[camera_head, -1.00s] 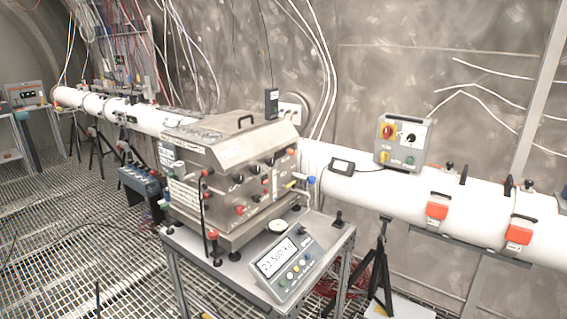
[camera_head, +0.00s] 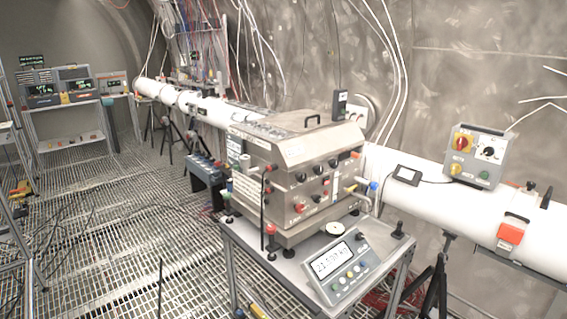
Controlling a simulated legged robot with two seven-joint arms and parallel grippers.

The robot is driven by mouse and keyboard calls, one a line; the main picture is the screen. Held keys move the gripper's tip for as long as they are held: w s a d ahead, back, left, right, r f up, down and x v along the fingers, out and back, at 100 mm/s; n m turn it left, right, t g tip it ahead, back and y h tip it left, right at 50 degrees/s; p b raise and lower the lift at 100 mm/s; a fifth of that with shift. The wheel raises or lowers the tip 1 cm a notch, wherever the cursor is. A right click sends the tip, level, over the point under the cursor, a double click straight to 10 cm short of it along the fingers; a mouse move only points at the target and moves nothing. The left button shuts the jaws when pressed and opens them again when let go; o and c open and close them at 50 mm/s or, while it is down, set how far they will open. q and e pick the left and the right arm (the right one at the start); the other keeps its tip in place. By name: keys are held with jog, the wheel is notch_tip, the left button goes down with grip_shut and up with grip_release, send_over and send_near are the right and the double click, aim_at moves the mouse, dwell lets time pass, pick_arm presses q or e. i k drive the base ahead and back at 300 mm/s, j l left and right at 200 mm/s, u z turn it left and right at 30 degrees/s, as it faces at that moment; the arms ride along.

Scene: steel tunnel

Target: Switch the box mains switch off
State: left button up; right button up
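A grey control box (camera_head: 477,156) sits on top of the white pipe at the right. A steel box (camera_head: 292,176) with several knobs and red-tipped parts stands on a cart in the middle. Which of the two bears the mains switch, I cannot tell from labels, which are too small to read. Neither of my grippers is in view.
A scale with a lit display (camera_head: 343,264) lies on the cart (camera_head: 291,271) before the steel box. The white pipe (camera_head: 401,196) runs along the wall on black stands. Shelves with instruments (camera_head: 66,95) stand far left. Cables (camera_head: 77,229) lie on the grating floor, which is mostly open at left.

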aim_at(299, 208)
jog(key=i+j+u, duration=0.3)
jog(key=i, duration=0.2)
jog(key=i+u, duration=0.3)
jog(key=i, duration=0.15)
